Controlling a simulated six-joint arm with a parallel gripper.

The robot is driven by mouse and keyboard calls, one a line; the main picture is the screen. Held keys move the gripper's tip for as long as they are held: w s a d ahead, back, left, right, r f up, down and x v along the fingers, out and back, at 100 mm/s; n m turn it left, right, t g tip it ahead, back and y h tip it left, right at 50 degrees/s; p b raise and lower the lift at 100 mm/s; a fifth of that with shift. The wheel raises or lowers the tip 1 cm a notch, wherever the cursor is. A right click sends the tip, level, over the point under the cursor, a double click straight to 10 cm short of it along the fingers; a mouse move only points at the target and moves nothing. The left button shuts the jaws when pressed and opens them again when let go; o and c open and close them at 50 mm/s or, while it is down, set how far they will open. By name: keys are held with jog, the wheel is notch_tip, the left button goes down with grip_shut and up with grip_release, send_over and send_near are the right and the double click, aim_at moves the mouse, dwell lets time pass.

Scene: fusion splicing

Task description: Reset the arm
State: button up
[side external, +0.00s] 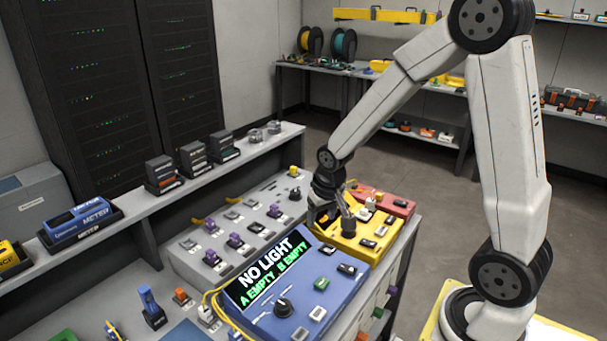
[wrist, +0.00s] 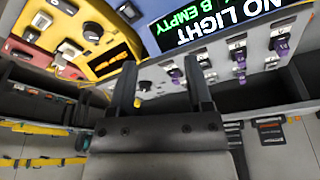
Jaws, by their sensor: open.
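My gripper (side external: 332,217) is at the end of my bent arm, low over the bench between the blue unit and the yellow unit. In the wrist view its two dark fingers (wrist: 160,85) stand apart with nothing between them. The blue unit (side external: 300,320) has a screen (side external: 272,268) reading "NO LIGHT", "A EMPTY", "B EMPTY". The yellow unit (side external: 358,240) sits just right of my gripper, with a red unit (side external: 392,204) behind it. Whether the fingertips touch anything is hard to tell in the side view.
A grey panel (side external: 205,262) with purple connectors lies left of my gripper. A raised shelf (side external: 150,205) behind it carries dark modules (side external: 193,158) and a blue meter (side external: 80,220). Dark server racks (side external: 110,90) stand at the back left. Open floor (side external: 425,190) lies behind the bench to the right.

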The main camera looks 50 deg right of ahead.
jog(key=s+a+n+y, duration=0.1)
jog(key=s+a+n, duration=0.3)
jog(key=s+a, duration=0.4)
jog(key=shift+s+a+n, duration=0.3)
jog(key=shift+a+n, duration=0.1)
jog(key=shift+a, duration=0.1)
